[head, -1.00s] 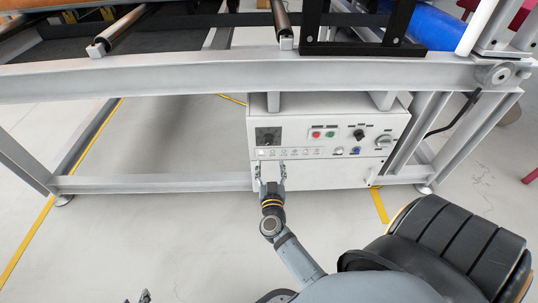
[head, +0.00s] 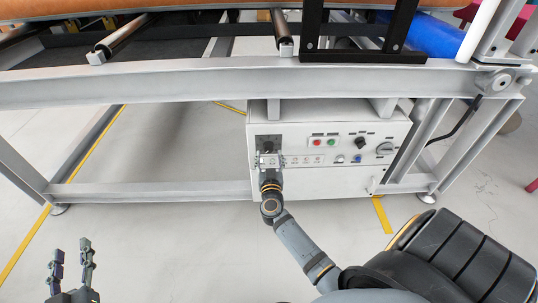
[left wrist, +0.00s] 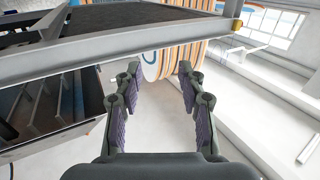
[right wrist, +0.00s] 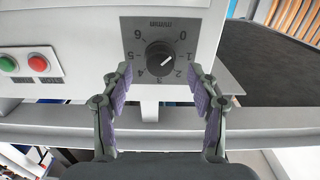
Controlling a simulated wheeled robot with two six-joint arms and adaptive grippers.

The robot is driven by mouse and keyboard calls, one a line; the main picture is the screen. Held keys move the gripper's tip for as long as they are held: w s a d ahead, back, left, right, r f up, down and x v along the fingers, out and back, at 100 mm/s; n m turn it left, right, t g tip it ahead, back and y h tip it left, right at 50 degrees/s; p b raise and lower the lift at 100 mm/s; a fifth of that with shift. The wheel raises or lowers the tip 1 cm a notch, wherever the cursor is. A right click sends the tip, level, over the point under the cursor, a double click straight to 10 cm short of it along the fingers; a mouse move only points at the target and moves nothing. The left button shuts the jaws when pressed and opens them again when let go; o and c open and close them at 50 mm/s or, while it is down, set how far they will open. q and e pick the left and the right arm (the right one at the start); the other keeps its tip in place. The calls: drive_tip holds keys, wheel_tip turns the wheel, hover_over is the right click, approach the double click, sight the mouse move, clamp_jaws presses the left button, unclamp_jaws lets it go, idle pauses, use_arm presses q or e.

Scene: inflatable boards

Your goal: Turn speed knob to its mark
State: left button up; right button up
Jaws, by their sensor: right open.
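The speed knob (right wrist: 158,58) is a round black dial on a dark plate with a scale from 0 to 6. In the right wrist view it appears upside down, and its white pointer line slants to the upper right, roughly towards between 0 and 1. I cannot tell which mark is meant. My right gripper (right wrist: 160,82) is open, its fingers apart on either side below the knob in that view, not closed on it. In the head view the right gripper (head: 269,161) is in front of the panel's left part, just below the knob (head: 268,142). My left gripper (head: 72,252) is open and empty, low at the left.
The grey control box (head: 325,184) also carries a red button (head: 317,142), a green button (head: 332,142), a black selector (head: 361,142) and a grey rotary switch (head: 386,149). A metal frame beam (head: 180,80) runs above the box. The floor at the left is clear.

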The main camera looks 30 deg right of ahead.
sight(269, 148)
use_arm(q)
wheel_tip(269, 148, up, 8)
drive_tip(key=t, duration=0.3)
drive_tip(key=shift+t+b, duration=0.3)
drive_tip(key=shift+b, duration=0.05)
use_arm(e)
drive_tip(key=shift+x, duration=1.15)
use_arm(q)
drive_tip(key=shift+s, duration=0.1)
